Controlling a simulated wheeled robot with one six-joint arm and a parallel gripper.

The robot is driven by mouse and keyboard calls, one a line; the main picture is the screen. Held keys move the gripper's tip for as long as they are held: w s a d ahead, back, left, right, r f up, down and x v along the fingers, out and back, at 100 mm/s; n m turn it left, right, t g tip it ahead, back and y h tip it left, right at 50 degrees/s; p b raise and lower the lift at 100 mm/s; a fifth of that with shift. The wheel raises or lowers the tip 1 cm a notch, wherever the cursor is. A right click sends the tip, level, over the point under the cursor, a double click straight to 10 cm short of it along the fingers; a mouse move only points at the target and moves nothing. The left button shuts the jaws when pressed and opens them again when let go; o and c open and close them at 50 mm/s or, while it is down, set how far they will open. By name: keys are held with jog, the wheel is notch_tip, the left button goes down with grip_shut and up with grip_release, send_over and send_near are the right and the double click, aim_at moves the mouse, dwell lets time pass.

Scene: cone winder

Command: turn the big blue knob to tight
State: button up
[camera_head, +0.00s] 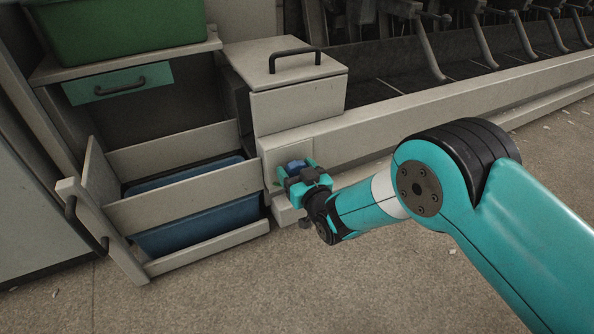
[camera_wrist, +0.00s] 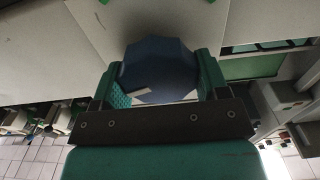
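The big blue knob (camera_head: 295,165) is on the pale front panel of the machine, below the box with the black handle. In the wrist view the knob (camera_wrist: 162,66) is a dark blue, many-sided disc with a small pale mark at its lower left. My gripper (camera_head: 296,170) is at the panel with its teal fingers around the knob. In the wrist view the fingers of my gripper (camera_wrist: 163,80) lie against the knob's two sides, with no clear gap. I cannot read any label for tight.
An open drawer (camera_head: 190,205) with a blue bin (camera_head: 195,222) stands just left of the knob. A green bin (camera_head: 118,28) sits on a shelf above it. A lidded box (camera_head: 297,100) is above the knob.

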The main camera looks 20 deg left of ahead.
jog(key=shift+m, duration=0.4)
jog(key=m+p, duration=0.2)
jog(key=shift+d+m, duration=0.1)
jog(key=shift+m, duration=0.3)
jog(key=m+p, duration=0.1)
jog(key=m, duration=0.2)
jog(key=shift+w+m+p, duration=0.1)
jog(key=shift+m+p, duration=0.2)
jog(key=m, duration=0.2)
jog(key=m+p, duration=0.1)
jog(key=m, duration=0.3)
jog(key=shift+d+f+p, duration=0.1)
jog(key=shift+f+p, duration=0.15)
jog(key=shift+p, duration=0.15)
jog(key=m, duration=0.4)
jog(key=shift+f+m+p, duration=0.15)
jog(key=shift+m+p, duration=0.25)
jog(key=m, duration=0.5)
jog(key=shift+f, duration=0.2)
jog(key=o, duration=0.9)
